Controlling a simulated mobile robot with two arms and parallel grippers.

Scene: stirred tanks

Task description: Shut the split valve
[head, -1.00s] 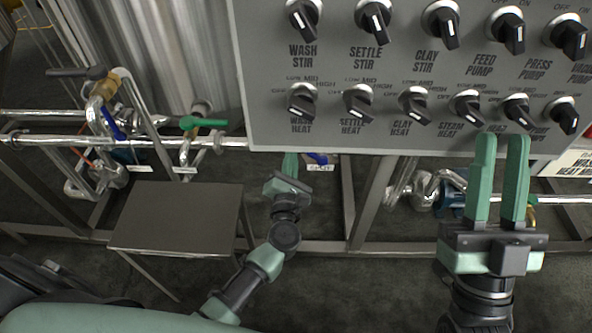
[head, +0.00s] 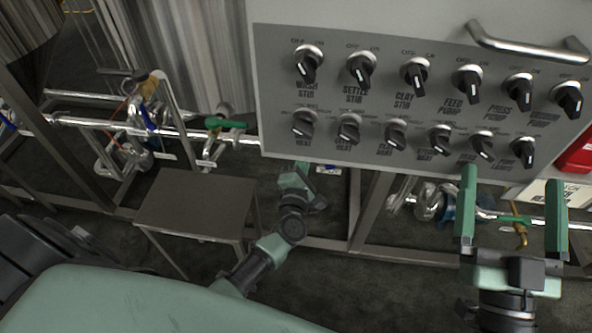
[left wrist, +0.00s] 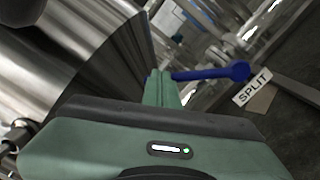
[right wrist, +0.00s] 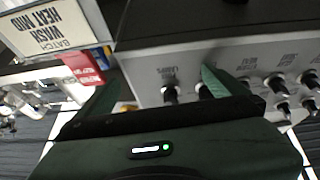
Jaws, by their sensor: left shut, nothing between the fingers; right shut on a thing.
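The split valve's blue lever (left wrist: 215,74) shows in the left wrist view, beside a white label reading SPLIT (left wrist: 252,88). My left gripper (left wrist: 160,80) is shut and empty, its fingertips right at the lever's left end; I cannot tell if they touch. In the head view my left gripper (head: 301,170) is low, just under the control panel's lower edge, and the lever is mostly hidden there. My right gripper (head: 512,195) has its fingers wide apart with nothing seen between them, in front of the panel's lower right; it also shows in the right wrist view (right wrist: 150,85).
A small metal table (head: 195,203) stands left of my left arm. Pipes with a green lever (head: 226,123) and another blue lever (head: 148,118) run behind it. A red box (head: 578,155) is at right.

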